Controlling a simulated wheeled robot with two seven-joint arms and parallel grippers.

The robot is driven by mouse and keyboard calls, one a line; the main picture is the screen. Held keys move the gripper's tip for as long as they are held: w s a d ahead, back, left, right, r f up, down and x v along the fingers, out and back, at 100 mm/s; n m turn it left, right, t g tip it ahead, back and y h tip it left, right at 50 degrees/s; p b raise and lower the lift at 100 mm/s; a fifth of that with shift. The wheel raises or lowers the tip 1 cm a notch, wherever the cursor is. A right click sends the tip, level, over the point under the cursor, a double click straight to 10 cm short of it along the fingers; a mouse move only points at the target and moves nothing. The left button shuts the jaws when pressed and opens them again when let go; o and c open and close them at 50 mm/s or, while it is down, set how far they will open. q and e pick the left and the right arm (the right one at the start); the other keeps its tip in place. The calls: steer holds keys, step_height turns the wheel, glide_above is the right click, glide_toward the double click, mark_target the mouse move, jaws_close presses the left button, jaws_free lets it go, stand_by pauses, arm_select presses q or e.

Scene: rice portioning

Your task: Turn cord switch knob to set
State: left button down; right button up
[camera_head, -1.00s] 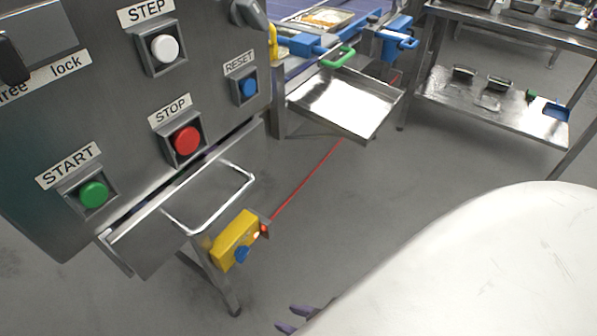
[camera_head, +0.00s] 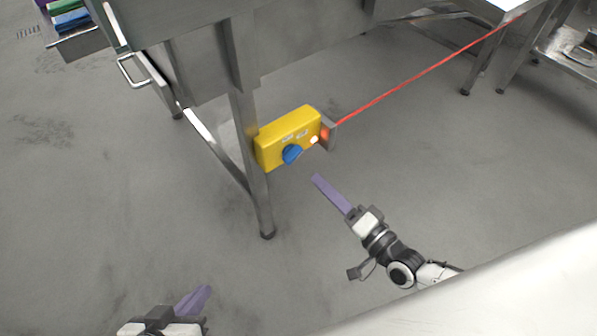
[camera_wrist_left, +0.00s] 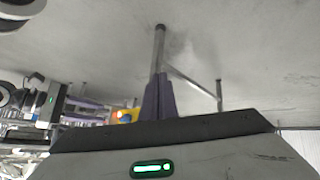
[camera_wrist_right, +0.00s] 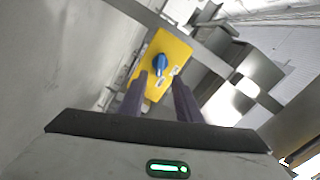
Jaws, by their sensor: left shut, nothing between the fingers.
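The yellow cord switch box (camera_head: 270,148) is mounted on a steel table leg in the head view, with a blue knob (camera_head: 292,154) on its front and a red cord at its right end. My right gripper (camera_head: 318,179) is just below and right of the knob, apart from it. In the right wrist view its fingers (camera_wrist_right: 160,95) are spread, with the yellow box (camera_wrist_right: 172,50) and blue knob (camera_wrist_right: 160,64) beyond them and nothing between them. My left gripper (camera_head: 203,292) is low at the left, shut and empty; its fingers (camera_wrist_left: 158,100) are together in the left wrist view.
The red cord (camera_head: 420,75) runs from the box to the upper right. The steel leg (camera_head: 250,180) and a slanted brace (camera_head: 215,145) stand left of the box. A white surface (camera_head: 500,290) fills the lower right. The grey floor around is clear.

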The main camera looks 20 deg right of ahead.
mark_target(296, 158)
steer(key=b+x, duration=0.2)
steer(key=x, duration=0.8)
steer(key=shift+w, duration=0.15)
jaws_close()
